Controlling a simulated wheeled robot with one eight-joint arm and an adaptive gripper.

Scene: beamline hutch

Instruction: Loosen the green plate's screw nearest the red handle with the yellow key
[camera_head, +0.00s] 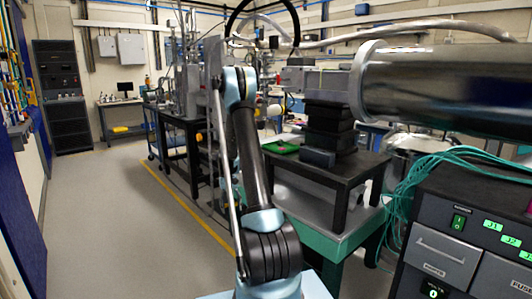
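A small flat green piece (285,147), which may be the green plate, lies on the black table (325,172) right of my arm. It is too small to make out screws or a red handle. I cannot make out the yellow key. My arm (250,150) rises from the bottom middle to a joint near the top and covers part of the scene behind it. I cannot make out my gripper or its fingers.
A large metal cylinder (445,83) juts in from the right above the table. A dark control cabinet (465,235) with teal cables (425,180) stands at the lower right. Open floor (130,220) with a yellow line lies to the left. A computer bench (125,110) stands farther back.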

